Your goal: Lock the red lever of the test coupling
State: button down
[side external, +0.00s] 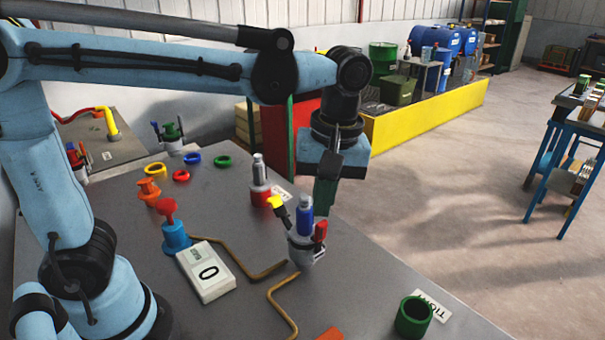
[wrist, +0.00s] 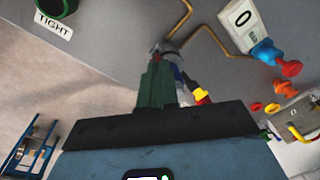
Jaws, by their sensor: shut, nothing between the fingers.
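The test coupling (side external: 303,250) is a grey body with a blue plug (side external: 305,212) standing up in it, on the grey bench. Its red lever (side external: 320,233) is on the right side, roughly upright and close to the body. A yellow-tipped lever (side external: 278,204) sticks up and outward on the left. My gripper (side external: 324,206) points down with green fingers shut and empty, just right of the blue plug and above the red lever; contact cannot be told.
A white gauge reading 0 (side external: 206,271) and brown pipes (side external: 240,260) lie left of the coupling. A red-based grey fitting (side external: 260,185) stands behind. A blue valve with a red knob (side external: 174,232) is further left. A green ring cup (side external: 413,317) stands front right by a TIGHT label.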

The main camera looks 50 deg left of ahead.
aim_at(318, 231)
jog(key=s+d+r+m+t+y, duration=0.1)
jog(key=s+d+m+t+y, duration=0.3)
jog(key=d+m, duration=0.55)
jog(key=w+a+f+t, duration=0.1)
jog(key=w+a+f, duration=0.4)
jog(key=a+f, duration=0.2)
jog(key=shift+a+f+t+y, duration=0.2)
jog(key=shift+a+t+y, duration=0.15)
jog(key=shift+a, duration=0.45)
